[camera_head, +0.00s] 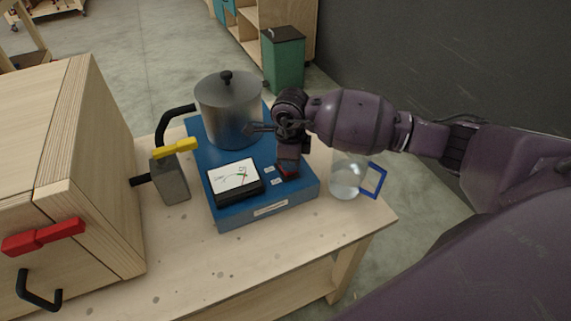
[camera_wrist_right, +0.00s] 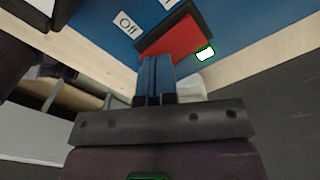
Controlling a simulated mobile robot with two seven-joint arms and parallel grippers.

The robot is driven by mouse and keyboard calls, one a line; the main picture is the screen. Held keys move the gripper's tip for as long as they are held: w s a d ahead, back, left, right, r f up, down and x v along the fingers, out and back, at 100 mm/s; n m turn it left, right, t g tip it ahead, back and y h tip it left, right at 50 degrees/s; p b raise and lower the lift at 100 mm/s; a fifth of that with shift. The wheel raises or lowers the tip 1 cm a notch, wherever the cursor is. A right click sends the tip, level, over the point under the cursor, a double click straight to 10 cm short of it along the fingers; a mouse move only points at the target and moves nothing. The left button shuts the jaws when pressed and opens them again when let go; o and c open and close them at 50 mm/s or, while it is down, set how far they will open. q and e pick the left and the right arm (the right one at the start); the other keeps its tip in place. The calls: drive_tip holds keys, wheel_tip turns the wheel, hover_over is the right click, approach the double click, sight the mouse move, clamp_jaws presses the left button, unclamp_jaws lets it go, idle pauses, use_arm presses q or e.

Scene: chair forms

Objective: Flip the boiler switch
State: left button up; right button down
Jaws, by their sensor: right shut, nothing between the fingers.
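The boiler is a blue base (camera_head: 243,211) with a metal pot (camera_head: 228,108) on its back part and a tilted display (camera_head: 235,178) at its front left. Its red switch sits at the front right, mostly hidden behind my right gripper (camera_head: 286,169) in the head view. In the wrist view the red switch (camera_wrist_right: 172,42) lies in a dark frame, with a lit white-green lamp (camera_wrist_right: 205,53) beside it and an "Off" label (camera_wrist_right: 127,22). My right gripper's blue fingers (camera_wrist_right: 157,66) are shut and empty, tips over the switch's edge; contact cannot be told. My left gripper is out of view.
A glass jug with a blue handle (camera_head: 375,180) stands right of the base, close under my right arm. A grey block with a yellow lever (camera_head: 175,148) stands left of it. A wooden cabinet (camera_head: 105,175) fills the left. The table front (camera_head: 245,250) is clear.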

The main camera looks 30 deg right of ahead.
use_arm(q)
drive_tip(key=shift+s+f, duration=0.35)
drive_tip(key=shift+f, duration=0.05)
use_arm(e)
drive_tip(key=shift+f, duration=0.35)
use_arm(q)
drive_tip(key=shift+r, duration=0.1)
use_arm(e)
drive_tip(key=shift+r, duration=0.15)
drive_tip(key=shift+r+p, duration=1.05)
drive_tip(key=shift+r, duration=1.1)
drive_tip(key=shift+r+p, duration=0.65)
drive_tip(key=shift+r, duration=0.6)
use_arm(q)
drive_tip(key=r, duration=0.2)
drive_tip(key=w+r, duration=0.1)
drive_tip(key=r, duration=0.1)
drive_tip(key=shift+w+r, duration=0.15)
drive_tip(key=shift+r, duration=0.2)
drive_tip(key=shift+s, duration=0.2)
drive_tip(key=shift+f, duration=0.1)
